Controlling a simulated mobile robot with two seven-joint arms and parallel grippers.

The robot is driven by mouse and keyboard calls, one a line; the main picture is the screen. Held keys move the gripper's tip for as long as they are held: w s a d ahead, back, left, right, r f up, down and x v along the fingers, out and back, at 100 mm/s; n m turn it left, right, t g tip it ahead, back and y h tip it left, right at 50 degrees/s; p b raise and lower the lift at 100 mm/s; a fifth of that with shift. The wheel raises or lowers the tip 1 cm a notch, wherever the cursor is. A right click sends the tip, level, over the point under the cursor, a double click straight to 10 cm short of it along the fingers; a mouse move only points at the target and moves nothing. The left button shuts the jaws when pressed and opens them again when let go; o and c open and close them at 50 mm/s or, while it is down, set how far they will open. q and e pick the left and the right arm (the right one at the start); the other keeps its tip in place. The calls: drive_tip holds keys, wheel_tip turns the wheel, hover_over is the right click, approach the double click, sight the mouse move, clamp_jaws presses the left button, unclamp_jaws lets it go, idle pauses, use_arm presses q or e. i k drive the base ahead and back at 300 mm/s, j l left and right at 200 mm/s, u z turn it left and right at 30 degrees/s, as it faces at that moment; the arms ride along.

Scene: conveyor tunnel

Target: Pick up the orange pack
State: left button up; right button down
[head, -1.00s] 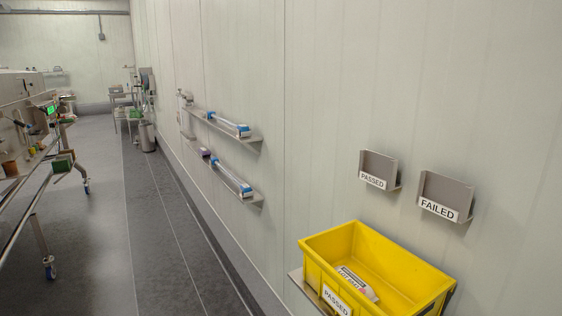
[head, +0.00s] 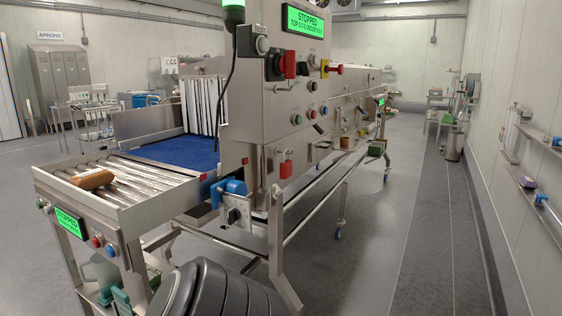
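The orange pack (head: 91,179) lies on the roller table (head: 146,183) at the left of the head view. It is a small orange-brown pack with a paler label, near the outer end of the rollers. A dark ribbed arm part of mine shows at the bottom of the view. Neither of my grippers is in view.
The roller table leads to a blue belt (head: 178,149) entering a steel tunnel machine (head: 262,110) through white strip curtains (head: 201,105). The machine's green screen (head: 304,21) reads STOPPED. An open grey floor aisle (head: 424,220) runs between machine and right wall shelves (head: 541,134).

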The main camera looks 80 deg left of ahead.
sight(88, 181)
drive_tip(key=k+j+u, duration=0.1)
drive_tip(key=u, duration=3.55)
